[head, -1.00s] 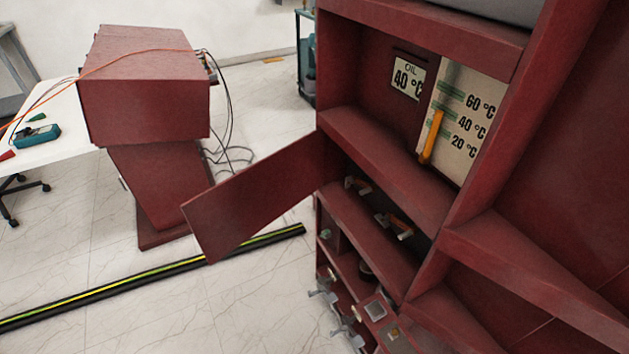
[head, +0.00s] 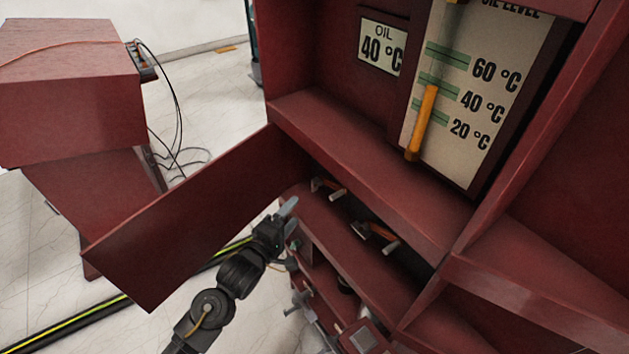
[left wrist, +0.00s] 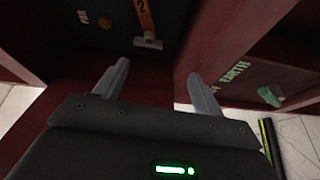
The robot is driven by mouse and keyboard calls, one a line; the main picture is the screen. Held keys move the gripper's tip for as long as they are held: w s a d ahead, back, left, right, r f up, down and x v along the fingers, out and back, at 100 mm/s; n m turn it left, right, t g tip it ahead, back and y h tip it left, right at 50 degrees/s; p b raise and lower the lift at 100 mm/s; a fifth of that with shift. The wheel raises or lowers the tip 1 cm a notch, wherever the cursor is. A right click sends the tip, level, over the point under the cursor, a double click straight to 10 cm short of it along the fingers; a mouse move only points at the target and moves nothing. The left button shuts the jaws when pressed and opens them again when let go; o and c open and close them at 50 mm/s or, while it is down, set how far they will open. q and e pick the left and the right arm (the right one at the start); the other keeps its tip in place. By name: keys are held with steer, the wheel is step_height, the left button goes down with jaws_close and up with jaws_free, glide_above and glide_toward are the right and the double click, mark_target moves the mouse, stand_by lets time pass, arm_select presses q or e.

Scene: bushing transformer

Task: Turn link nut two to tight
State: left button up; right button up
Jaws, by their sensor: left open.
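In the left wrist view, an orange strip marked "2" (left wrist: 146,16) ends at a pale metal crosspiece (left wrist: 148,42) on a dark panel. It lies ahead of my open left gripper (left wrist: 158,72), just beyond the gap between the fingers, with nothing held. In the head view, my left gripper (head: 289,217) is beside the opening of a low red compartment. Two orange links with pale crosspieces show inside, a farther one (head: 327,187) and a nearer one (head: 376,237). I cannot tell in the head view which is two. My right gripper is not in view.
An open red door (head: 190,225) hangs left of the compartment, behind my left arm. A red shelf edge (head: 370,165) overhangs the links, below the oil gauge (head: 470,95). A green knob (left wrist: 270,96) sits at right in the wrist view. A black-yellow floor strip (head: 80,327) runs below.

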mark_target(313, 186)
arm_select(q)
steer(key=x, duration=0.3)
steer(key=r+x, duration=0.1)
steer(key=x, duration=0.3)
steer(key=r+x, duration=0.1)
steer(key=x, duration=0.2)
steer(key=shift+w+d, duration=0.15)
steer(key=shift+d, duration=0.25)
steer(key=shift+w+d+r, duration=0.1)
steer(key=shift+w, duration=0.05)
steer(key=shift+h, duration=0.3)
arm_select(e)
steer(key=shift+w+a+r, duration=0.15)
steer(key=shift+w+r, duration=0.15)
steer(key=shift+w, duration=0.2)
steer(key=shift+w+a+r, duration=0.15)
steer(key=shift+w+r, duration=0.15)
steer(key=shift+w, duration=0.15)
